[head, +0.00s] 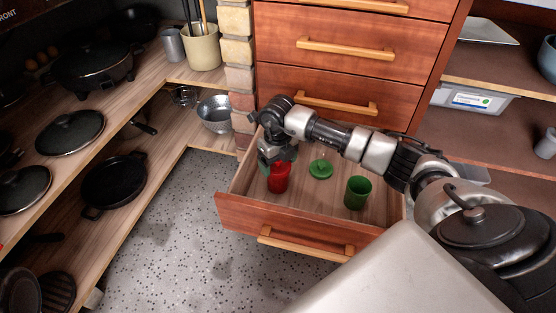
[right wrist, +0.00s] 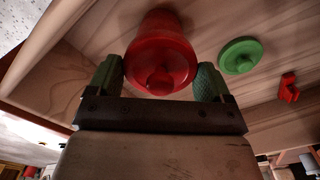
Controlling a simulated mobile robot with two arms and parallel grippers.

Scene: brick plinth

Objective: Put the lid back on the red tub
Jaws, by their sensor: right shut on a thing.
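The red tub (head: 278,180) stands in the open drawer, and its side also shows in the right wrist view (right wrist: 162,28). The red lid (right wrist: 160,75), with a round knob, is at the tub's mouth between the fingers of my right gripper (right wrist: 160,82). That gripper (head: 276,160) reaches down over the tub in the head view and is shut on the lid. I cannot tell whether the lid is fully seated or just above the rim. The arm hides the tub's top in the head view. My left gripper is not in view.
A green lid (head: 320,169) lies right of the red tub, and a green tub (head: 357,192) stands farther right in the drawer (head: 235,206). A small red piece (right wrist: 288,88) lies beyond the green lid. Shelves with pans (head: 115,183) are at the left.

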